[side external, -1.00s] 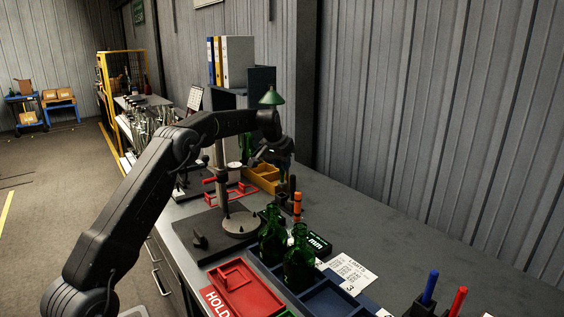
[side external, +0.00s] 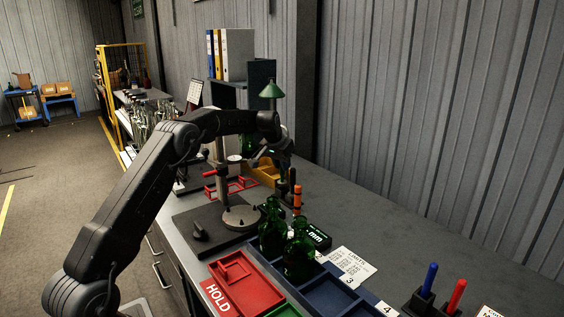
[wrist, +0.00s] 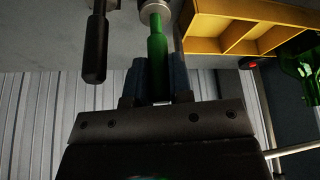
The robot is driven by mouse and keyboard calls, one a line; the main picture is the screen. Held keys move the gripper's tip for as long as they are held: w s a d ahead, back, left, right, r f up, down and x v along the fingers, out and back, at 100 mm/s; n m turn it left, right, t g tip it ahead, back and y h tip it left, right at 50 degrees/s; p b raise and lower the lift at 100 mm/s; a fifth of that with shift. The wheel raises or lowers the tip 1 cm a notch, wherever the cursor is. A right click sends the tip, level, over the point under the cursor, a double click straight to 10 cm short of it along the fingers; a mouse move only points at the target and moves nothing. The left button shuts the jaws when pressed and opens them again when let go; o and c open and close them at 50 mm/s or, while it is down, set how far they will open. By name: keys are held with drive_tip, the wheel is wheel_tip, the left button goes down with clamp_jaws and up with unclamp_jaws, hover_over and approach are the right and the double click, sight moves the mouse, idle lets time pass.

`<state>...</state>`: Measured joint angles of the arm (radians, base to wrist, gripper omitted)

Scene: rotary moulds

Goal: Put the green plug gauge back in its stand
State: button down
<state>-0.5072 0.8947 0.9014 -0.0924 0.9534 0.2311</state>
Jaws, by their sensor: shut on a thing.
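My gripper (wrist: 157,80) is shut on the green plug gauge (wrist: 157,50), one jaw on each side of its handle. The gauge's metal end lies at the top edge of the wrist view. In the side external view my gripper (side external: 274,156) is above the bench, behind the upright gauges; the green gauge cannot be made out there. A black-handled gauge (wrist: 96,50) is beside the green one in the wrist view, apart from it. An orange gauge (side external: 297,201) stands upright in the side view. The stand's socket for the green gauge cannot be made out.
A yellow tray (wrist: 245,35) is close beside the held gauge. Green bottles (side external: 299,255) stand in front, near the red HOLD tray (side external: 250,296). A metal post (side external: 221,170) on a round base rises left of my gripper.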

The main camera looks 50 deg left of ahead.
drive_tip(key=shift+f, duration=0.75)
drive_tip(key=c, duration=0.9)
unclamp_jaws()
drive_tip(key=shift+c, duration=0.2)
drive_tip(key=v, duration=1.4)
drive_tip(key=s+d+r, duration=0.4)
drive_tip(key=d, duration=0.4)
drive_tip(key=s+d+r+m, duration=0.2)
drive_tip(key=s+d, duration=0.7)
drive_tip(key=d, duration=0.1)
drive_tip(key=s+d+f, duration=0.2)
drive_tip(key=s+d, duration=0.1)
drive_tip(key=s, duration=0.4)
drive_tip(key=s+d+f+m+h, duration=0.1)
drive_tip(key=s+d+f, duration=0.2)
drive_tip(key=s, duration=0.4)
drive_tip(key=s+d+f+t, duration=0.1)
drive_tip(key=s+d+f, duration=0.2)
drive_tip(key=s+d, duration=0.2)
drive_tip(key=shift+s+d+m, duration=0.25)
drive_tip(key=shift+s+m, duration=0.05)
drive_tip(key=shift+s, duration=0.95)
